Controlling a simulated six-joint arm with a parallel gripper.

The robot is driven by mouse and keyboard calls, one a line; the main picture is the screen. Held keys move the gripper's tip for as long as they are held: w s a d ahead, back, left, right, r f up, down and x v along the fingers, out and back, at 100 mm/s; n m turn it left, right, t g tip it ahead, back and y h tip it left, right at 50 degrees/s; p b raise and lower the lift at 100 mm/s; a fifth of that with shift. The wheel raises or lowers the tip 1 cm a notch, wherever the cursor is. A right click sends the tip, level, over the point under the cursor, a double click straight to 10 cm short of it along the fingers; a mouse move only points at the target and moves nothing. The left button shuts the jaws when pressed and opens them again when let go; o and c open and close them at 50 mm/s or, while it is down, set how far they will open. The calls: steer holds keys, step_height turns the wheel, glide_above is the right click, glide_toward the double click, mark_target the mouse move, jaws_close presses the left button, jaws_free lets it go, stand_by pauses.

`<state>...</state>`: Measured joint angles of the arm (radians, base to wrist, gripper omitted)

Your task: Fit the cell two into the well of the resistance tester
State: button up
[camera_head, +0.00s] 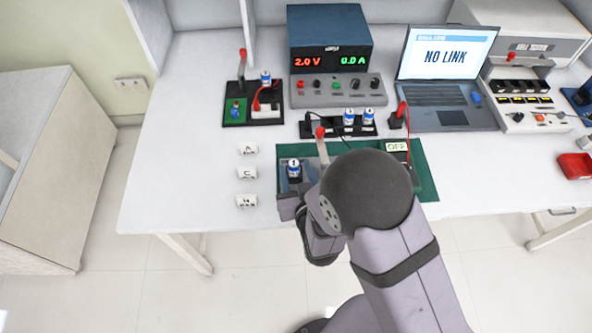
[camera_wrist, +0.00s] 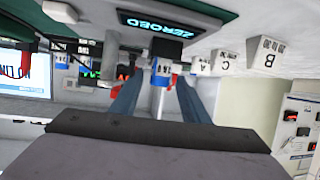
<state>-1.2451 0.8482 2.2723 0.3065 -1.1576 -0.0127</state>
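A blue-and-white cell (camera_head: 294,168) stands upright at the left end of the green mat (camera_head: 427,180); its number is too small to read surely. My gripper (camera_head: 296,178) is at this cell, its blue-grey fingers on either side. In the wrist view, which is upside down, the cell (camera_wrist: 162,69) shows between the fingertips (camera_wrist: 160,82), against a dark block. Whether the fingers press on it is unclear. A display reading ZEROED (camera_wrist: 155,22) is close by. My arm hides the middle of the mat and most of the tester there.
A red-knobbed lever (camera_head: 321,135) rises just right of the cell. Other cells (camera_head: 349,117) stand in a black rack behind the mat. Lettered white blocks (camera_head: 247,173) lie to the left. A power supply (camera_head: 330,40) and a laptop (camera_head: 445,95) stand behind. The table's left front is clear.

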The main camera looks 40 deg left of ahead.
steer(key=shift+r, duration=0.1)
steer(key=shift+r, duration=0.15)
steer(key=shift+s+d, duration=0.15)
steer(key=shift+d, duration=0.1)
steer(key=b+v, duration=0.1)
steer(key=v, duration=0.6)
